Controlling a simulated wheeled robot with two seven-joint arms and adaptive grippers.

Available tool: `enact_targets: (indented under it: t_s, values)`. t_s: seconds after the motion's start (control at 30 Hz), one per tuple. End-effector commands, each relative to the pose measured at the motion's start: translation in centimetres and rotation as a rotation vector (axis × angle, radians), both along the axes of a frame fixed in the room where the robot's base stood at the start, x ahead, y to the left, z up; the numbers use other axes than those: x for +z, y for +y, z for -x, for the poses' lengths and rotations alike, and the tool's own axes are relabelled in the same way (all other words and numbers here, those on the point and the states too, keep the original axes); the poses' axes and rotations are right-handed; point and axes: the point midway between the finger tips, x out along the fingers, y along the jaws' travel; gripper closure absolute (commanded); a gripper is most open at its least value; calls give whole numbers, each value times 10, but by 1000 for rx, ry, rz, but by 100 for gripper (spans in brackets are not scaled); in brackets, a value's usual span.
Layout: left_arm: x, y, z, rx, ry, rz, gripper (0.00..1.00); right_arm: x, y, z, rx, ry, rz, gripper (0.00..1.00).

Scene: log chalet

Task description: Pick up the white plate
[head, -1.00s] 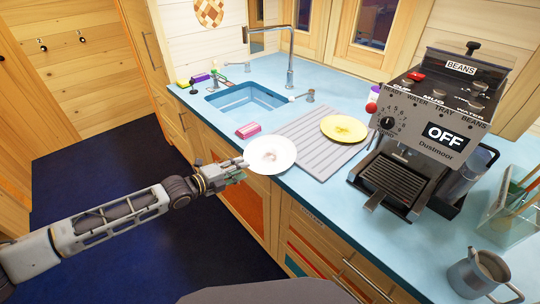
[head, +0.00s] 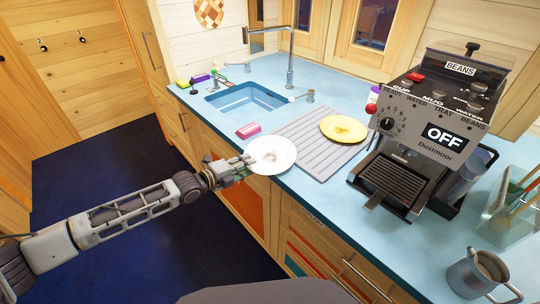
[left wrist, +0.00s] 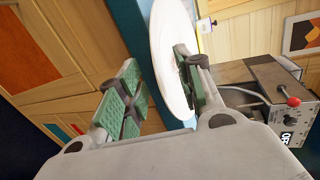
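The white plate (head: 273,155) lies at the front edge of the blue counter, next to the grey drainboard, its near rim at the counter's edge. My left gripper (head: 244,167) is at the plate's left rim, coming in from the floor side. In the left wrist view the plate (left wrist: 166,45) shows nearly edge-on. The green-padded fingers of the gripper (left wrist: 157,90) stand wide apart. One finger overlaps the plate and the other is clear of it; I cannot tell if either touches. My right gripper is out of view.
A yellow plate (head: 343,128) lies on the ribbed drainboard (head: 310,143). The sink (head: 247,100) and a pink sponge (head: 248,130) are behind. Drawers are below the counter edge.

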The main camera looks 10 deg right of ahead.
Motion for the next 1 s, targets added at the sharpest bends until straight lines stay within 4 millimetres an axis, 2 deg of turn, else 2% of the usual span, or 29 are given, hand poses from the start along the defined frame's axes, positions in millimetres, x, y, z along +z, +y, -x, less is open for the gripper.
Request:
enact_targets:
  t_s: [0.4, 0.97, 1.0]
  values:
    - [-5, -22, -19, 0, 0, 0, 64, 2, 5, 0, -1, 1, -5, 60]
    - [-6, -23, -20, 1, -1, -1, 64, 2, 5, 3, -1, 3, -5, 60]
    - [-6, -23, -20, 1, -1, -1, 69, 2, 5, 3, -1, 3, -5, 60]
